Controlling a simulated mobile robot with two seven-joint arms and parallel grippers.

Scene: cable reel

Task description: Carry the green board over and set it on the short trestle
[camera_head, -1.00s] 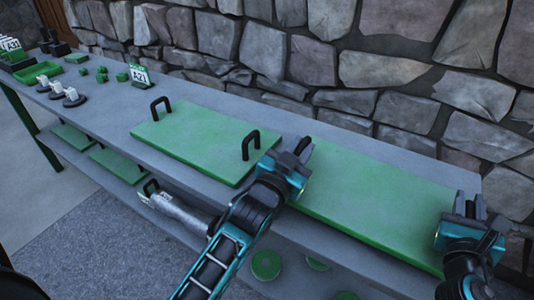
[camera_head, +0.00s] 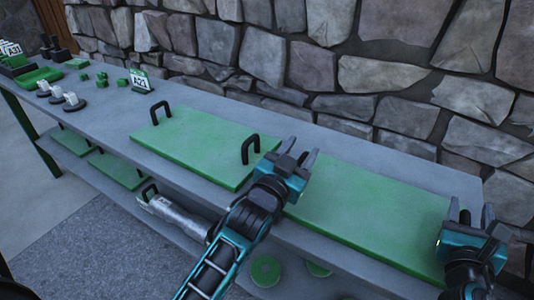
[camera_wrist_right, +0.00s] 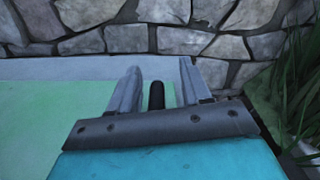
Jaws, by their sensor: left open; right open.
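A large green board (camera_head: 370,215) lies flat on the right part of the grey bench. My left gripper (camera_head: 298,157) is open over its left end; whether a handle stands between the fingers is unclear in the head view. My right gripper (camera_head: 473,214) is open at its right end. In the right wrist view a dark upright handle (camera_wrist_right: 157,96) shows between the open fingers (camera_wrist_right: 158,90), with the green surface around it. A second green board (camera_head: 195,145) with two black handles lies to the left on the bench. I cannot make out a short trestle.
The grey bench (camera_head: 230,105) runs along a stone wall (camera_head: 370,60). A lower shelf holds more green boards (camera_head: 115,168), a grey cylinder (camera_head: 172,208) and green discs (camera_head: 265,270).

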